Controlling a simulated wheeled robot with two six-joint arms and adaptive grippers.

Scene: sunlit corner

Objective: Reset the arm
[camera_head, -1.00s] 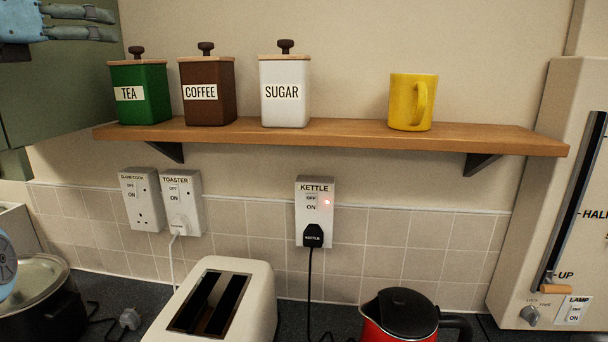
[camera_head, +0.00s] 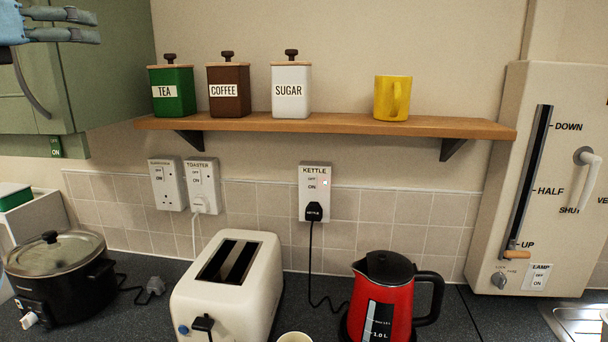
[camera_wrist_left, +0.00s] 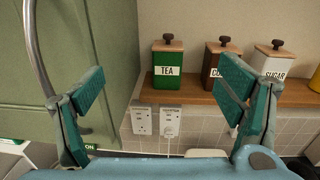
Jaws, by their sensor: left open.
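My left gripper (camera_head: 62,24) shows at the top left of the head view, in front of the green cupboard. It is open and empty. In the left wrist view its two fingers (camera_wrist_left: 160,88) stand wide apart, with the green TEA canister (camera_wrist_left: 167,72) beyond and between them. No object touches the fingers. Only a sliver of pale blue at the left edge of the head view may be more of my arm. My right gripper is not in view.
A wooden shelf (camera_head: 330,124) holds TEA, COFFEE and SUGAR canisters and a yellow mug (camera_head: 392,97). On the dark counter stand a slow cooker (camera_head: 58,280), a toaster (camera_head: 228,285) and a red kettle (camera_head: 384,300). A green cupboard (camera_head: 100,60) is close to my left gripper.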

